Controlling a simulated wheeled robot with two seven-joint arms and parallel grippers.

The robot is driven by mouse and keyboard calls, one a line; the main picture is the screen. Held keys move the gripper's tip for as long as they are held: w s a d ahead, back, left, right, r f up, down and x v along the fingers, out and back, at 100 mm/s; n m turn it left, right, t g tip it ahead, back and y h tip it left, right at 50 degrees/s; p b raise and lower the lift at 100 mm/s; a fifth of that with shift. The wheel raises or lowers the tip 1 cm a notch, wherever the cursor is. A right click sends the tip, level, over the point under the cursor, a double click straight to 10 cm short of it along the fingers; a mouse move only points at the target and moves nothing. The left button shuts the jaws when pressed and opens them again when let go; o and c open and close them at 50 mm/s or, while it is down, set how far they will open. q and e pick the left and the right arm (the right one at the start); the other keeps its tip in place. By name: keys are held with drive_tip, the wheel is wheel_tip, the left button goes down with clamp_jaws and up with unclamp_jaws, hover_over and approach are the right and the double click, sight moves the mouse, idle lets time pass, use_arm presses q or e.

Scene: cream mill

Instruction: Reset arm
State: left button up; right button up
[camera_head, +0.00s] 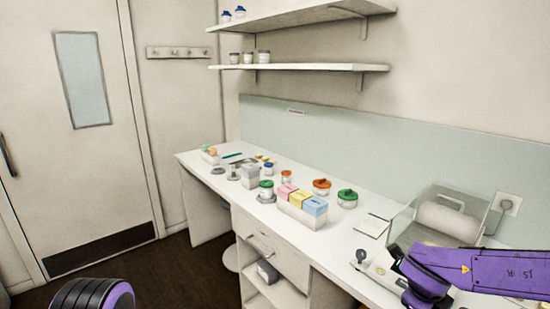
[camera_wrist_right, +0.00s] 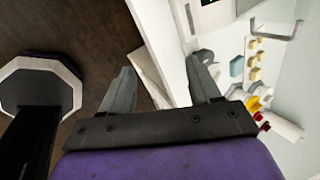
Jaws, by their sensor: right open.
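My right gripper (camera_wrist_right: 161,84) shows in the right wrist view with its two grey fingers spread wide apart and nothing between them. Past the fingers are the pale edge of the counter and the dark floor. In the head view my purple right arm comes in from the right, over the near right part of the white counter (camera_head: 336,240). Its fingers cannot be made out there. A black and purple part of my own left arm shows at the bottom left, but its gripper is out of view.
On the counter are a box with pink, yellow and blue blocks (camera_head: 302,211), an orange-lidded jar (camera_head: 321,187), a green-lidded jar (camera_head: 347,198) and a clear case (camera_head: 437,215). Shelves (camera_head: 300,67) hang above. The dark floor (camera_head: 180,270) left of the counter is clear.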

drive_tip(key=s+a+f+n+t+h+b, duration=0.1)
drive_tip(key=s+f+n+t+b, duration=0.15)
drive_tip(key=f+n, duration=0.6)
drive_tip(key=s+f+n+t+b, duration=0.1)
drive_tip(key=s+f+n, duration=0.3)
drive_tip(key=f, duration=0.7)
drive_tip(key=s+a+f+n+g+y+b, duration=0.1)
drive_tip(key=s+f+n+g+y+b, duration=0.1)
drive_tip(key=s+f+n, duration=0.8)
drive_tip(key=s+f+g+b, duration=0.1)
drive_tip(key=s+f, duration=0.6)
drive_tip(key=s, duration=0.4)
drive_tip(key=shift+a+f+n+g+b, duration=0.15)
drive_tip(key=shift+a+n+g+b, duration=0.2)
